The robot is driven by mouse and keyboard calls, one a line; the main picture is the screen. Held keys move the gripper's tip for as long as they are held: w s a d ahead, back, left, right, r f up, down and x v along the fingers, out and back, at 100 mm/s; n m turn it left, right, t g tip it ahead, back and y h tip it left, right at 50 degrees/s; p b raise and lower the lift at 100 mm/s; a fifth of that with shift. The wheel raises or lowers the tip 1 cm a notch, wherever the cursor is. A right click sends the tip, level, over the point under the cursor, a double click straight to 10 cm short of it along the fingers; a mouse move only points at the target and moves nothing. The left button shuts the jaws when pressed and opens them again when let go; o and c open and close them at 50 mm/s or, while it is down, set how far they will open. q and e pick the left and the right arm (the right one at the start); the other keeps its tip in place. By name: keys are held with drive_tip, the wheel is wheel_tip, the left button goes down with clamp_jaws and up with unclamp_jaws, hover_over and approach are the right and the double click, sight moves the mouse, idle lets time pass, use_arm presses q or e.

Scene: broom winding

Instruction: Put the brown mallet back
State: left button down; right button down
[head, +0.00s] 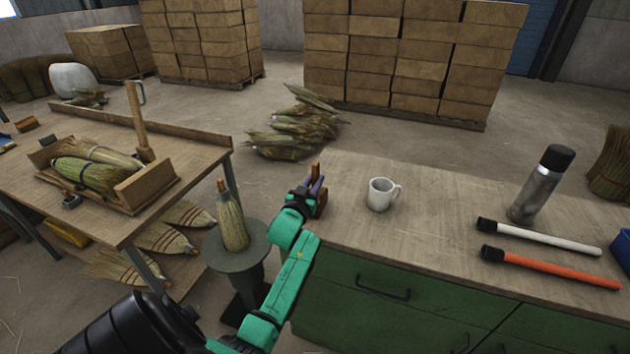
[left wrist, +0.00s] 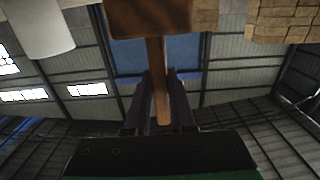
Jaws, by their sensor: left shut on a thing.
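My left gripper (head: 314,188) is at the left end of the green cabinet's wooden top, shut on the brown mallet (head: 321,204). In the left wrist view the mallet's handle (left wrist: 158,85) runs between the two dark fingers, with its blocky head (left wrist: 150,18) beyond the fingertips. In the head view the gripper partly hides the mallet, and I cannot tell whether the mallet touches the top. My right gripper is not in view.
A white mug (head: 380,194) stands just right of my left gripper. Farther right are a steel flask (head: 540,188), a white tube (head: 540,238) and an orange tube (head: 550,268). A broom head (head: 232,222) stands on a round pedestal (head: 238,258), left of the cabinet. A wooden table (head: 195,152) stands left.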

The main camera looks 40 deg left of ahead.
use_arm(q)
drive_tip(key=c, duration=1.2)
unclamp_jaws()
drive_tip(key=shift+f, duration=0.15)
drive_tip(key=o, duration=0.4)
drive_tip(key=shift+o, duration=0.2)
drive_tip(key=shift+r, duration=0.2)
drive_tip(key=shift+s+d+f, duration=0.15)
drive_tip(key=shift+s, duration=0.15)
drive_tip(key=b+v, duration=0.1)
drive_tip(key=v, duration=1)
drive_tip(key=shift+b, duration=0.3)
drive_tip(key=shift+s, duration=0.15)
